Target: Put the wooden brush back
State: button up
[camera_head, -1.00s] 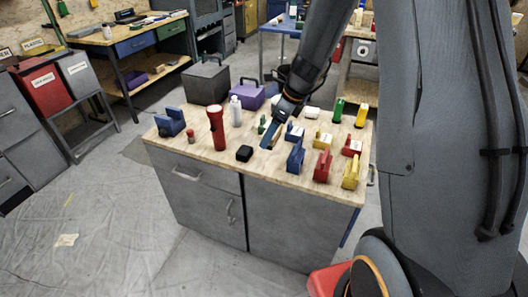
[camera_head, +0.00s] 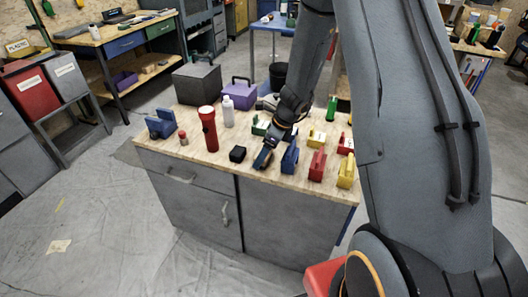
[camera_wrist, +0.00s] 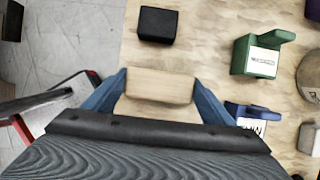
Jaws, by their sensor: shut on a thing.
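The wooden brush (camera_wrist: 160,86) shows in the wrist view as a pale tan block, held between the two blue fingers of my gripper (camera_wrist: 160,77). Only its plain wooden face is visible; any bristles are hidden. In the head view my gripper (camera_head: 263,158) is low over the front part of the wooden-topped bench (camera_head: 205,168), between a black cube (camera_head: 237,154) and a blue upright block (camera_head: 290,158). The brush cannot be made out there. I cannot tell whether it touches the bench top.
A red flashlight (camera_head: 209,130), a white bottle (camera_head: 228,112) and a blue piece (camera_head: 161,123) stand left on the bench. A labelled green holder (camera_wrist: 258,58) is near my gripper. Red (camera_head: 317,165) and yellow (camera_head: 346,171) blocks crowd the right. The front left corner is clear.

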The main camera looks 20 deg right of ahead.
jog(key=shift+f, duration=0.15)
jog(key=o, duration=0.9)
jog(key=shift+o, duration=0.2)
jog(key=v, duration=1.1)
jog(key=s+a+r+n+g+h, duration=0.1)
jog(key=s+a+r+n+h, duration=0.1)
jog(key=s+n, duration=0.9)
jog(key=s+a+r+n+g+h, duration=0.1)
jog(key=s+r+n, duration=0.2)
jog(key=s+n, duration=0.8)
jog(key=shift+s+a+r+n+h, duration=0.3)
jog(key=shift+a+r+n+h, duration=0.1)
jog(key=shift+n, duration=1.2)
